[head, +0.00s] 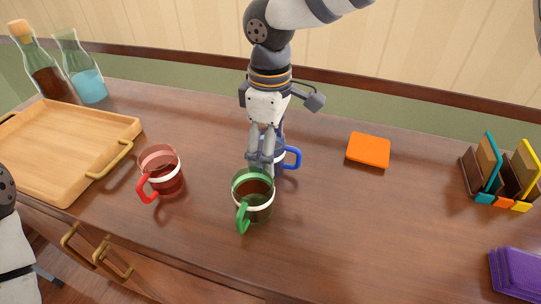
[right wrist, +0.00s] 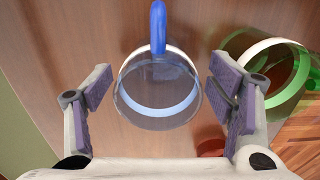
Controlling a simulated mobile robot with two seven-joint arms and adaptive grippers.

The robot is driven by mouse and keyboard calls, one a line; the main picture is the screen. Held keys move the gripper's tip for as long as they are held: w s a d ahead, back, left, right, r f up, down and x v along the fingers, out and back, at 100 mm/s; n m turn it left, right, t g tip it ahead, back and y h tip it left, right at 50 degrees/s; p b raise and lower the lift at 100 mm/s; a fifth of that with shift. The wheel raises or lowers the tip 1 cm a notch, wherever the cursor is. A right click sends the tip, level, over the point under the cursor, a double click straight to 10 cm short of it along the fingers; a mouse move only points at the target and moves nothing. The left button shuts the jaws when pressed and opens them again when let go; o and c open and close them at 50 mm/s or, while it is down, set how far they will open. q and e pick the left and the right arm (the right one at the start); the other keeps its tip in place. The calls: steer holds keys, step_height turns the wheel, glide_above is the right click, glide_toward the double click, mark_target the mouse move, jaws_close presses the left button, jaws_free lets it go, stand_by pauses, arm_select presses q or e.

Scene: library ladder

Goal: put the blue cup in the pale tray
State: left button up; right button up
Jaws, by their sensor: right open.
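The blue cup (head: 292,159) stands on the wooden cabinet top, partly hidden behind my right gripper (head: 262,158). In the right wrist view the clear cup with a blue band and blue handle (right wrist: 160,98) sits between the two spread fingers of my right gripper (right wrist: 160,78), with gaps on both sides. The right gripper is open and points down over the cup. The pale tray (head: 38,158) is a light wooden tray with brass handles at the left, and it looks empty. My left gripper is not in view.
A green cup (head: 253,204) stands close in front of the blue cup; it also shows in the right wrist view (right wrist: 278,75). A red cup (head: 161,175) stands between them and the tray. Two glass bottles (head: 86,82) are behind the tray. An orange block (head: 368,151) lies right.

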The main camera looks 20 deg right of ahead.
step_height(320, 180, down, 3)
steer(key=shift+r, duration=0.1)
steer(key=shift+c, duration=0.6)
steer(key=c, duration=1.4)
steer(key=shift+r, duration=0.1)
